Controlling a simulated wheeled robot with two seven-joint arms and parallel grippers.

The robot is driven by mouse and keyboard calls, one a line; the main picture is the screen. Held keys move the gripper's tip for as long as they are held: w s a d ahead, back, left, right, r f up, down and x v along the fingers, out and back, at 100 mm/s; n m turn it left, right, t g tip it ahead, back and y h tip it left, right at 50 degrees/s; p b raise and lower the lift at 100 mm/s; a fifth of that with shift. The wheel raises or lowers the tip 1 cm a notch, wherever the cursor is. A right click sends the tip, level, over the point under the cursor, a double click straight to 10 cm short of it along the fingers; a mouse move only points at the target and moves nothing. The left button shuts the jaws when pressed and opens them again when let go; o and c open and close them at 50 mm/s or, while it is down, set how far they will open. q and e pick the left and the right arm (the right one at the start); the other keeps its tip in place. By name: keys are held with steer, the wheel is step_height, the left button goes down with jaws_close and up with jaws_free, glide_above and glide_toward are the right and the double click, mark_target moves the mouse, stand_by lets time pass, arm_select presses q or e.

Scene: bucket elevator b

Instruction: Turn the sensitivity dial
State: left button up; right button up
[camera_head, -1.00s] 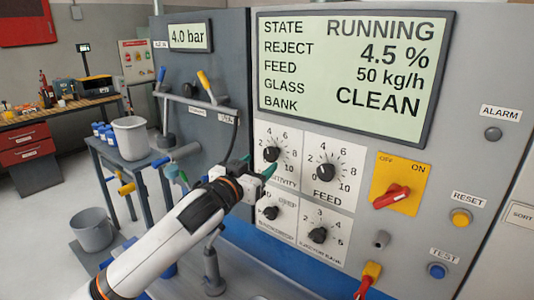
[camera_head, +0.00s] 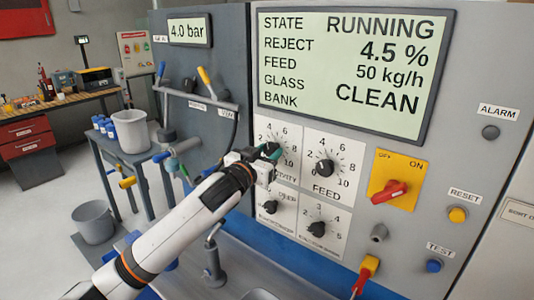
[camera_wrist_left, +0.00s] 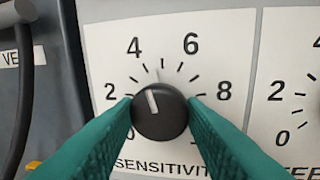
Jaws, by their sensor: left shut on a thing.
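The sensitivity dial (camera_wrist_left: 160,118) is a black round knob with a white pointer line, on a white scale plate (camera_wrist_left: 205,50) marked with numbers. My right gripper is not in view.
The feed dial (camera_head: 325,168) is just right of the sensitivity dial. Two more dials, including a lower-right one (camera_head: 316,229), sit below. A red switch (camera_head: 391,191) on a yellow plate is further right. The display (camera_head: 350,70) above reads RUNNING.

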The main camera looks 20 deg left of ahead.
arm_select(q)
steer(key=shift+m, duration=0.4)
steer(key=m, duration=0.3)
steer(key=shift+a+f+m+t, duration=0.1)
steer(key=shift+m+t, duration=0.2)
steer(key=shift+m+h+p, duration=0.35)
steer(key=shift+m+h, duration=0.05)
steer(key=shift+m, duration=1.3)
steer(key=shift+t, duration=0.3)
steer(key=o, duration=1)
